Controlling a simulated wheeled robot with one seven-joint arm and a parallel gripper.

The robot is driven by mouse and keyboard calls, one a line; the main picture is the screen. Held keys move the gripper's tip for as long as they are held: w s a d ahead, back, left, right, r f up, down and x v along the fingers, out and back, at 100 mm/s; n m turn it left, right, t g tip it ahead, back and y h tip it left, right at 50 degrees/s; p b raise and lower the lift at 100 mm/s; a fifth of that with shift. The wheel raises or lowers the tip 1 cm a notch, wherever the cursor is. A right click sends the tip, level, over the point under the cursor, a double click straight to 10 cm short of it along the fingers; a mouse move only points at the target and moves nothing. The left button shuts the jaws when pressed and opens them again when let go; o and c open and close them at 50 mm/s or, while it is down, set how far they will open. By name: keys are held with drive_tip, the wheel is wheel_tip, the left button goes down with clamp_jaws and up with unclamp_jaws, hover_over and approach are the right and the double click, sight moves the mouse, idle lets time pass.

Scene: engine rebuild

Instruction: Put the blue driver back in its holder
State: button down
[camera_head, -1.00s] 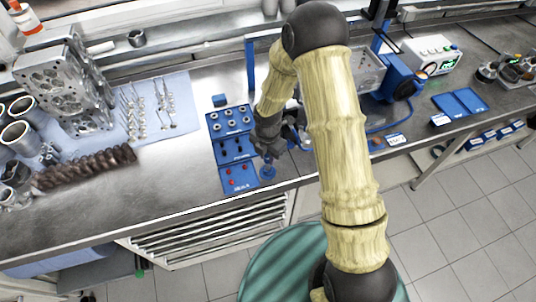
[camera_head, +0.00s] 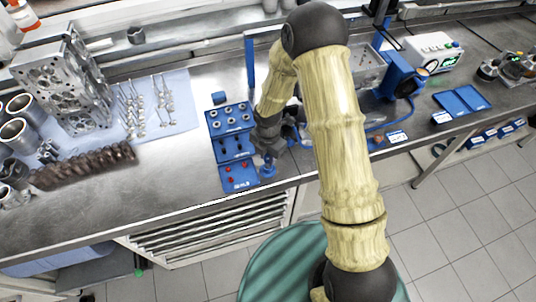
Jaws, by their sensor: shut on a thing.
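My gripper (camera_head: 267,151) points down just right of the blue tray set and is shut on what looks like the blue driver. A small blue piece with a round, wider lower end (camera_head: 268,168) shows under the fingers. The fingers and wrist cover the rest, and I cannot tell whether this lower end is the driver or its holder. I cannot tell whether it touches the bench. No separate holder can be made out for certain.
Blue trays (camera_head: 213,128) with rings and red parts stand directly left of my gripper. A crankshaft (camera_head: 82,165), cylinder head (camera_head: 62,85) and valves lie further left. A blue post (camera_head: 249,62) rises behind. The bench edge is close in front.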

drive_tip(key=shift+f, duration=0.35)
idle(0.3)
drive_tip(key=c, duration=1.1)
unclamp_jaws()
wheel_tip(320, 180, up, 17)
drive_tip(key=b, duration=0.2)
drive_tip(key=shift+r+b, duration=0.2)
drive_tip(key=shift+b, duration=0.2)
